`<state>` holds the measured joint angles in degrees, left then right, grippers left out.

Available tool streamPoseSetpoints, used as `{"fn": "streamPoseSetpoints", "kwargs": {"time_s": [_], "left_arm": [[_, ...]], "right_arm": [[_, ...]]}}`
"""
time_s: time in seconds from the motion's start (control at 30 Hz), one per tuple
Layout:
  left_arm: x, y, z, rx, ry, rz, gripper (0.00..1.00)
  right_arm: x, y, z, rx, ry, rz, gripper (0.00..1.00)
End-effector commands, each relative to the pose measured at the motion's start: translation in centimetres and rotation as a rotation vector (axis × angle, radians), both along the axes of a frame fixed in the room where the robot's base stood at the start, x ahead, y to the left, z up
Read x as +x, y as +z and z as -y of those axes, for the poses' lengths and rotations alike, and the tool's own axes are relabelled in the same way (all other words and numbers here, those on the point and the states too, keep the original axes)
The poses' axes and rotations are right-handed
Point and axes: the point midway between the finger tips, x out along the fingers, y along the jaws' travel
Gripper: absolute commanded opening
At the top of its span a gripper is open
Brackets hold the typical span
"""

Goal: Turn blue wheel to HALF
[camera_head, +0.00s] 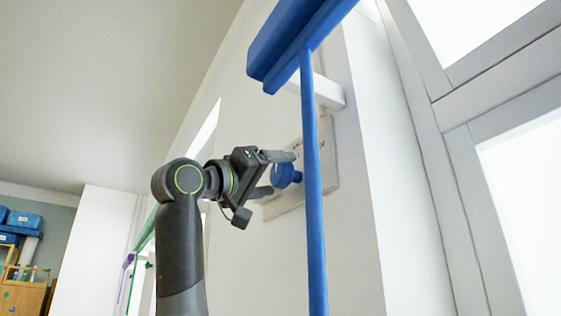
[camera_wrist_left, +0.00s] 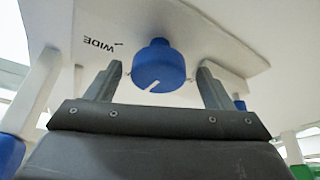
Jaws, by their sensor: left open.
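The blue wheel (camera_head: 284,175) sticks out from a pale plate (camera_head: 325,170) on the wall. In the left wrist view the blue wheel (camera_wrist_left: 158,66) has a short white line on its face, toward the lower left. The word WIDE with a tick (camera_wrist_left: 100,43) is printed left of the wheel; no HALF mark can be read. My left gripper (camera_head: 275,174) is open at the wheel. In the left wrist view its fingers (camera_wrist_left: 161,76) stand on either side of the wheel, with visible gaps. My right gripper is not in view.
A blue vertical pole (camera_head: 313,190) hangs from a blue bar (camera_head: 298,40) and passes in front of the plate, close to the wheel. A white bracket (camera_head: 327,91) is above the plate. Shelves with blue boxes (camera_head: 22,219) stand far left.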

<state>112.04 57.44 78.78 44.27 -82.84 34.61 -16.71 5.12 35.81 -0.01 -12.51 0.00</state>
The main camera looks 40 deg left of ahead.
Motion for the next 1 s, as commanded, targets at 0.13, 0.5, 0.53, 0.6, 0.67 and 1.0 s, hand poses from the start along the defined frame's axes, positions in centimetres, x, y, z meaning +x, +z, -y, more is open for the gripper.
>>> {"fn": "streamPoseSetpoints", "kwargs": {"time_s": [0.13, 0.5, 0.53, 0.6, 0.67, 1.0], "left_arm": [[1.5, 0.7, 0.2, 0.0, 0.0, -0.002, 0.75], [2.2, 0.8, 0.2, 0.001, 0.001, 0.001, 0.75], [2.1, 0.8, 0.2, 0.001, 0.001, 0.001, 0.75], [2.1, 0.8, 0.2, 0.001, 0.001, 0.001, 0.69], [2.1, 0.8, 0.2, 0.001, 0.001, 0.001, 0.61], [2.1, 0.7, 0.3, -0.013, -0.001, -0.003, 0.31]], "right_arm": [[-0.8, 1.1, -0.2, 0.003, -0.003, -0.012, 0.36], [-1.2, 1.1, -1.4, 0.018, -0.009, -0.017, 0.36], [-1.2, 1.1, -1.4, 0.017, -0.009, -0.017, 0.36], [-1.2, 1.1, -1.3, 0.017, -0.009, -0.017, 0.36], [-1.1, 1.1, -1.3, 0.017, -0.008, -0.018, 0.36], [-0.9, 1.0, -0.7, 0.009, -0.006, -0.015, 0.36]]}}
